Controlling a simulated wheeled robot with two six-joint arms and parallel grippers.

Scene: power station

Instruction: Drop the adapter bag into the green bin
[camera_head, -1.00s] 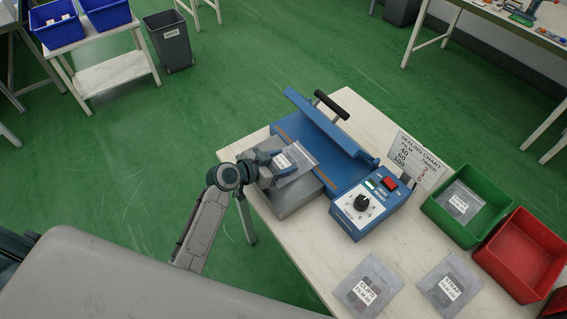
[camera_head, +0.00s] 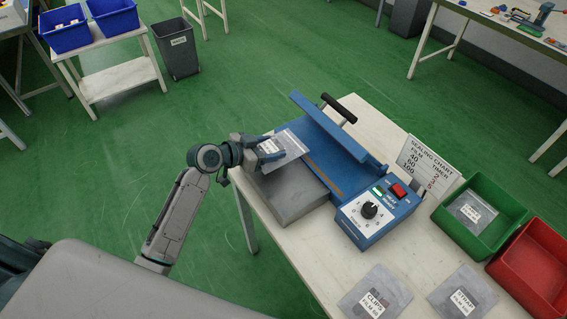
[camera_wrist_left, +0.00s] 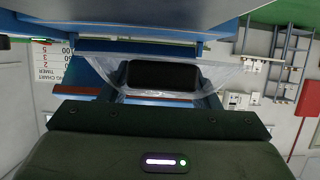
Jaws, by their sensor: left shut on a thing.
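My left gripper (camera_head: 262,152) is shut on a clear plastic bag with a white label (camera_head: 290,146), taken to be the adapter bag; its print is too small to read. It holds the bag above the grey plate at the front of the blue sealer. In the left wrist view the clear bag (camera_wrist_left: 228,78) spreads between the fingers, with a dark block in the middle. The green bin (camera_head: 489,240) stands at the right of the table and holds one labelled bag (camera_head: 468,207). My right gripper is not in view.
The blue sealer (camera_head: 345,150), its lid raised, and its control box (camera_head: 378,212) stand between my left gripper and the green bin. A sealing chart (camera_head: 426,163) stands behind. A red bin (camera_head: 530,270), a CLIPS bag (camera_head: 372,297) and a STRAP bag (camera_head: 462,294) are at the right front.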

